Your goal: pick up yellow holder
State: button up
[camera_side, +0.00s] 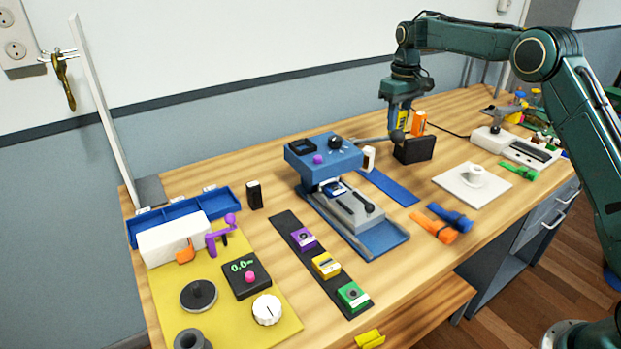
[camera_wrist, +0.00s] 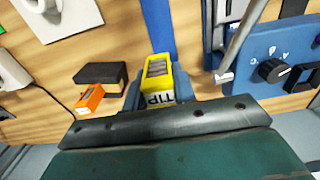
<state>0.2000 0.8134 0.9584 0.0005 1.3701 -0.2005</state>
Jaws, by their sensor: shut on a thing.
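The yellow holder (camera_wrist: 157,70) has a lettered label reading "TIP" and grey contents. It sits between the two blue fingers of my gripper (camera_wrist: 158,92) in the wrist view, and the jaws are shut on it. In the side view my gripper (camera_side: 398,122) points down above the back of the table, with the yellow holder (camera_side: 403,117) showing as a thin yellow patch beside the fingers. Its lower end is partly hidden, so I cannot tell whether it touches anything below.
A black box (camera_side: 415,150) and an orange item (camera_side: 419,122) are close beside my gripper. A blue machine (camera_side: 323,155) with a metal rod stands to the left. A white plate (camera_side: 472,185) lies in front right. A blue strip (camera_side: 388,187) lies flat between them.

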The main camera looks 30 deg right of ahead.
aim_at(400, 110)
jog(key=shift+r, duration=2.45)
